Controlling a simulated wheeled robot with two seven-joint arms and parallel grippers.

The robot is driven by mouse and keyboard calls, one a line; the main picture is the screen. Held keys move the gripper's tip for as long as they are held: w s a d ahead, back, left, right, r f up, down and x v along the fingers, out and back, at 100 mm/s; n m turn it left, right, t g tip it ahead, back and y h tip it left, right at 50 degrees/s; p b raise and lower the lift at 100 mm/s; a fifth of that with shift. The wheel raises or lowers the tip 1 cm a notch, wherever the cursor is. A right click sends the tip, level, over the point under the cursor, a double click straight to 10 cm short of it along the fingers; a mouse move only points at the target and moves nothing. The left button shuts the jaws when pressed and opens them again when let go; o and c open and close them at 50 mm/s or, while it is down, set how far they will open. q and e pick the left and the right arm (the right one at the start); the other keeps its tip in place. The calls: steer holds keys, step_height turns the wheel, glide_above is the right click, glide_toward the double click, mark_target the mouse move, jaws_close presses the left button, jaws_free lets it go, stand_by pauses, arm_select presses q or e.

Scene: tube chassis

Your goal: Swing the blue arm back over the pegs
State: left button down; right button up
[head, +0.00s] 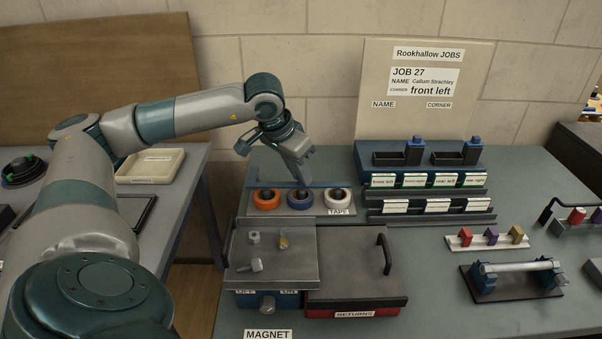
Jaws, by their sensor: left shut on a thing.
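The tape stand (300,209) carries an orange roll (258,203), a blue roll (292,208) and a white roll (346,202) on dark pegs. A thin blue arm (330,187) runs along the back of the stand, just behind or above the peg tops; I cannot tell which. My left gripper (303,183) reaches down from above to this arm near its middle. Its fingers are shut on the blue arm, and the tips partly hide it. My right gripper is not in view.
In front of the tape stand is a grey plate (298,262) with metal pieces, above the MAGNET label (268,334). A RETURNS box (357,285) with a black handle is beside it. Label racks (430,205) stand to the right. A job board (422,120) stands behind.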

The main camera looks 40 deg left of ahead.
arm_select(q)
steer(key=c, duration=1.6)
jaws_free()
steer(key=shift+s, duration=0.15)
steer(key=shift+c, duration=0.2)
steer(key=shift+r, duration=0.1)
steer(key=b+v, duration=0.1)
steer(key=v, duration=1.6)
steer(key=shift+r, duration=0.2)
